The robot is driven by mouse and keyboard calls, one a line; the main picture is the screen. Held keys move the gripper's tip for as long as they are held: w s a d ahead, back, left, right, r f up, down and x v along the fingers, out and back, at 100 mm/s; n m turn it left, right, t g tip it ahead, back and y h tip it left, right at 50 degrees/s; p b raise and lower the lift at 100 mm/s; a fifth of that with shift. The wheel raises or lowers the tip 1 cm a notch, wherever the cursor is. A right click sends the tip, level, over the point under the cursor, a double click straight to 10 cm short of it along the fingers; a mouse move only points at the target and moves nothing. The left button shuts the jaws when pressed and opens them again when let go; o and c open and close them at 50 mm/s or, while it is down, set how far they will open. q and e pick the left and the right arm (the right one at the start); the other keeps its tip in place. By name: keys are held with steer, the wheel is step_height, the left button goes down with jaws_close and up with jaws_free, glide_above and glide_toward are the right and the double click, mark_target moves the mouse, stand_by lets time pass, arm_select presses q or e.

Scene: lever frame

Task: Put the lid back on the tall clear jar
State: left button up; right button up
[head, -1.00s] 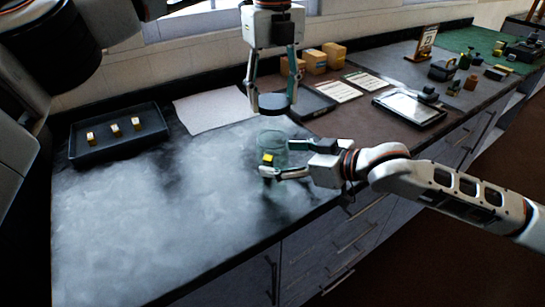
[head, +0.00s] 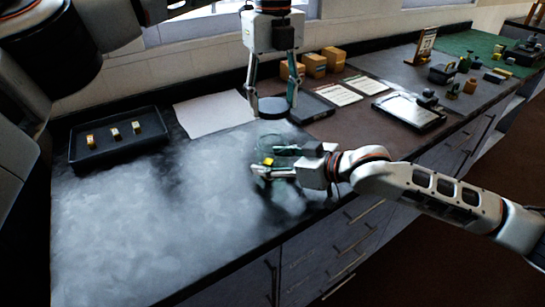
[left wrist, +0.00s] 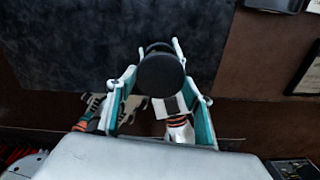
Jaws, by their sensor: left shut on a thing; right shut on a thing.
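The lid (head: 273,108), a dark round disc, is between the fingers of my left gripper (head: 272,101), which is shut on it. It hangs level above and slightly behind the jar, apart from it. In the left wrist view the lid (left wrist: 161,75) sits between the two fingers and hides much of what is below. The tall clear jar (head: 270,143) stands upright near the counter's front edge, with a yellow piece (head: 268,161) showing at it. My right gripper (head: 266,161) comes from the right and is shut on the jar, its fingers on either side.
A dark tray (head: 88,157) with several small yellow-topped blocks stands at the left. A pale sheet (head: 213,112) lies at the back. Yellow boxes (head: 315,65), cards and a framed tablet (head: 408,111) are to the right. The left-middle counter is clear.

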mark_target(273, 130)
arm_select(q)
steer(key=shift+f, duration=2.5)
steer(key=shift+f, duration=0.1)
steer(key=shift+f, duration=0.8)
steer(key=shift+f, duration=0.55)
